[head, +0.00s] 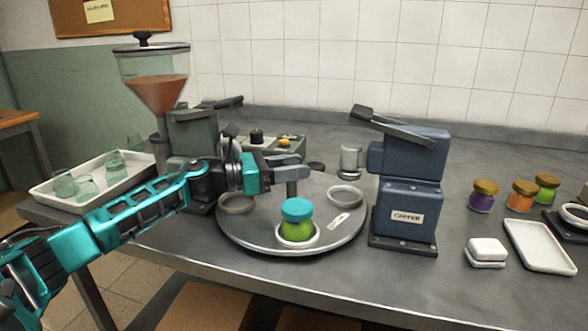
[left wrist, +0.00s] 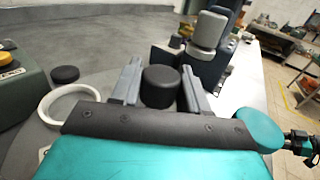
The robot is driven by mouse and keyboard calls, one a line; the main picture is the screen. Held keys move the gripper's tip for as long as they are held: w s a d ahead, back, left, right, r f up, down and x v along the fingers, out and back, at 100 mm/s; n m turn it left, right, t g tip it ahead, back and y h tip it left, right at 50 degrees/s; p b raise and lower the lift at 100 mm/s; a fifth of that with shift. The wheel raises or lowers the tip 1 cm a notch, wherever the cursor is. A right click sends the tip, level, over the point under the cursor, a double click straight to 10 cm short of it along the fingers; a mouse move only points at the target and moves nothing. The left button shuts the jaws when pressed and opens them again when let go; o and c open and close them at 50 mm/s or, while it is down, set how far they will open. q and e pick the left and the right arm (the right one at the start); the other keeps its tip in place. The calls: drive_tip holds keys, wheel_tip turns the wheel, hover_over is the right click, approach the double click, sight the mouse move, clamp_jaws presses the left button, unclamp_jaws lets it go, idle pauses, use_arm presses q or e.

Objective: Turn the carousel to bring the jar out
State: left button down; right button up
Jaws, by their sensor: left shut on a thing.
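The carousel (head: 262,238) is a round grey turntable on the bench with ring-shaped seats. A jar (head: 297,228) with green contents and a teal lid stands upright in a pale seat at its front edge; its lid shows at the right of the left wrist view (left wrist: 260,128). A post (head: 292,187) rises near the carousel's middle. My left gripper (head: 285,169) reaches over the carousel from the left and is shut on a black knob (left wrist: 160,87), seen between its fingers in the left wrist view. My right gripper is not in view.
A blue capper (head: 410,210) stands close at the carousel's right. A hopper machine (head: 155,85) and a tray of glasses (head: 90,190) are at the left. Several lidded jars and a white tray (head: 540,246) are at the right. The bench's front edge is near the carousel.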

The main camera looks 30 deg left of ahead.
use_arm(q)
drive_tip(key=c, duration=0.7)
unclamp_jaws()
drive_tip(key=shift+s+a+f, duration=0.1)
drive_tip(key=shift+s+a, duration=0.3)
drive_tip(key=shift+s, duration=0.05)
drive_tip(key=shift+v, duration=5.8)
drive_tip(key=shift+d, duration=0.1)
drive_tip(key=shift+c, duration=0.3)
